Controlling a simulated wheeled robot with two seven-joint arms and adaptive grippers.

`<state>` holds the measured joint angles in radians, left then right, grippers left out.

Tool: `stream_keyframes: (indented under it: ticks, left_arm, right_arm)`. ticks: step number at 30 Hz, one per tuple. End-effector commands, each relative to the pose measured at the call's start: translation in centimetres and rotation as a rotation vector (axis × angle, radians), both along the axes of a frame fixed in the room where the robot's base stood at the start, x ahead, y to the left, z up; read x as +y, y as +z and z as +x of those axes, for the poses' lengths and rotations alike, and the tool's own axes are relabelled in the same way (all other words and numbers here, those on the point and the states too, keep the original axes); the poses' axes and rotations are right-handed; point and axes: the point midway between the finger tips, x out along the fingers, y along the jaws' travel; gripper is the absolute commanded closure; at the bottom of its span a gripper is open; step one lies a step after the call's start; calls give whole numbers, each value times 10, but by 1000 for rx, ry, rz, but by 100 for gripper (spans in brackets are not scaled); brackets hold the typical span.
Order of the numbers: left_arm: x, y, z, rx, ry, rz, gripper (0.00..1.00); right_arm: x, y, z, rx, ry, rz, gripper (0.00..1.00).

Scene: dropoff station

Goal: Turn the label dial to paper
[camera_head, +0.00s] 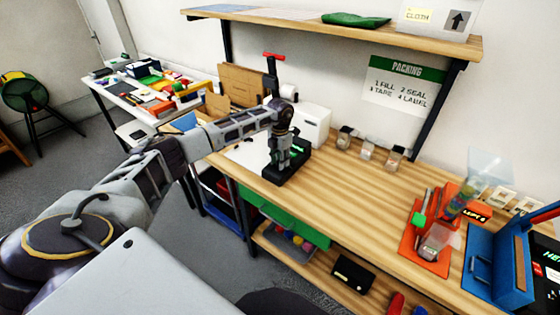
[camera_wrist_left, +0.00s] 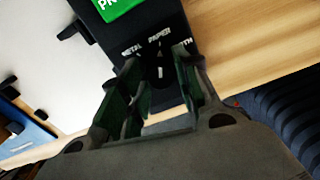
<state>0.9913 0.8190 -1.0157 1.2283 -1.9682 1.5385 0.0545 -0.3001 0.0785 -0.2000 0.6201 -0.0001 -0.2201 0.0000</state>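The black label printer (camera_head: 288,165) stands on the wooden bench, with a green screen (camera_wrist_left: 118,6) on its face. In the left wrist view, the words METAL, PAPER and the end of a third label sit above the dark dial (camera_wrist_left: 160,72). A short white mark shows on the dial, roughly below PAPER; its exact setting is unclear. My left gripper (camera_head: 280,163) is down at the printer. In the wrist view its two fingers (camera_wrist_left: 158,78) stand apart on either side of the dial; whether they touch it is hidden. My right gripper is out of view.
A white box (camera_head: 311,122) stands behind the printer. Small containers (camera_head: 367,149) line the back of the bench. An orange tray (camera_head: 410,243) and a blue fixture (camera_head: 482,262) are at the right. The middle of the bench is clear. A shelf (camera_head: 340,27) hangs above.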

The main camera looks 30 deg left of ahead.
Motion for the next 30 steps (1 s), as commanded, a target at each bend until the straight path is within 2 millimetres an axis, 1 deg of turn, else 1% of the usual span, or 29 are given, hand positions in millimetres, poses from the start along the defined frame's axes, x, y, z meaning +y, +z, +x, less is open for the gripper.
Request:
stream_keyframes:
  ticks: [1, 3, 12, 17, 23, 30]
  left_arm:
    - [0, 0, 0, 0, 0, 0, 58]
    - [0, 0, 0, 1, 0, 0, 49]
    - [0, -1, 0, 2, -1, 1, 48]
    - [0, 3, 0, 1, -1, 0, 48]
    - [0, 19, 0, -1, -1, 0, 48]
    - [0, 52, 0, -1, 0, 1, 48]
  right_arm:
    - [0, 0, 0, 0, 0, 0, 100]
    - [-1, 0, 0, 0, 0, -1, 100]
    - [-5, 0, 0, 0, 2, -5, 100]
    - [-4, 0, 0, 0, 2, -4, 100]
    - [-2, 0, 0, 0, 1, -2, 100]
    - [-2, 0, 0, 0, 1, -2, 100]
